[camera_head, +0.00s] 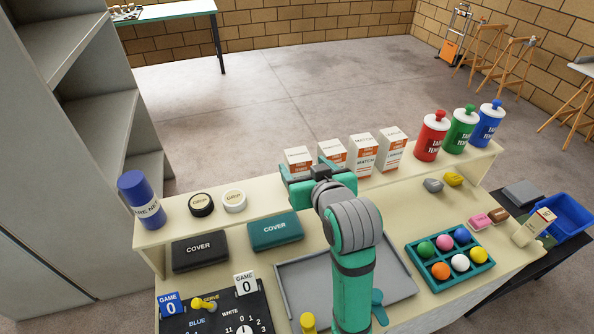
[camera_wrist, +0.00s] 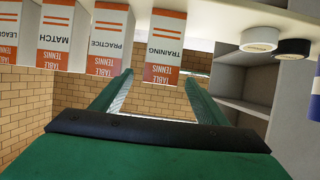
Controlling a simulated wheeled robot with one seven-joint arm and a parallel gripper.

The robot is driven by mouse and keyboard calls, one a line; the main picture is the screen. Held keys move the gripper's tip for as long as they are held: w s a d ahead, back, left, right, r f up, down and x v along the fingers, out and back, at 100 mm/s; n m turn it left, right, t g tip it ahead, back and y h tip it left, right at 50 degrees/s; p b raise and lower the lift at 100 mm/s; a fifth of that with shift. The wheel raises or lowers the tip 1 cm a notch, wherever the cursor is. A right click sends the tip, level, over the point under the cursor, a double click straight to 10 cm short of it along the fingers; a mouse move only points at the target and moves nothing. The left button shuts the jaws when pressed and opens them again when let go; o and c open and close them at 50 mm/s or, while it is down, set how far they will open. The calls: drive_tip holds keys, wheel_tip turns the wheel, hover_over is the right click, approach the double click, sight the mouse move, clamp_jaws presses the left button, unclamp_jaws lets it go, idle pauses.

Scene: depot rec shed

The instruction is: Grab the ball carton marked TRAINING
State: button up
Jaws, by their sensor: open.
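The TRAINING carton (camera_wrist: 165,47), white with an orange TABLE TENNIS band, is at the left end of the carton row on the raised shelf in the head view (camera_head: 299,158). The wrist view is upside down and shows its lettered face. My gripper (camera_wrist: 159,78) is open and empty, facing this carton. In the wrist view, its fingertips appear either side of the carton, the left one near the gap to the PRACTICE carton (camera_wrist: 106,38). I cannot tell whether either finger touches.
The MATCH carton (camera_head: 362,152) and LEAGUE carton (camera_head: 392,148) stand to the right, then red (camera_head: 432,136), green (camera_head: 462,128) and blue tubs (camera_head: 488,123). Round grip tins (camera_head: 202,204) and a blue cylinder (camera_head: 140,194) stand left. Cover cases (camera_head: 200,250) lie below the shelf.

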sight(298, 159)
drive_tip(key=shift+r+x, duration=0.2)
drive_tip(key=shift+x, duration=2.6)
drive_tip(key=shift+w, duration=0.15)
drive_tip(key=c, duration=1.2)
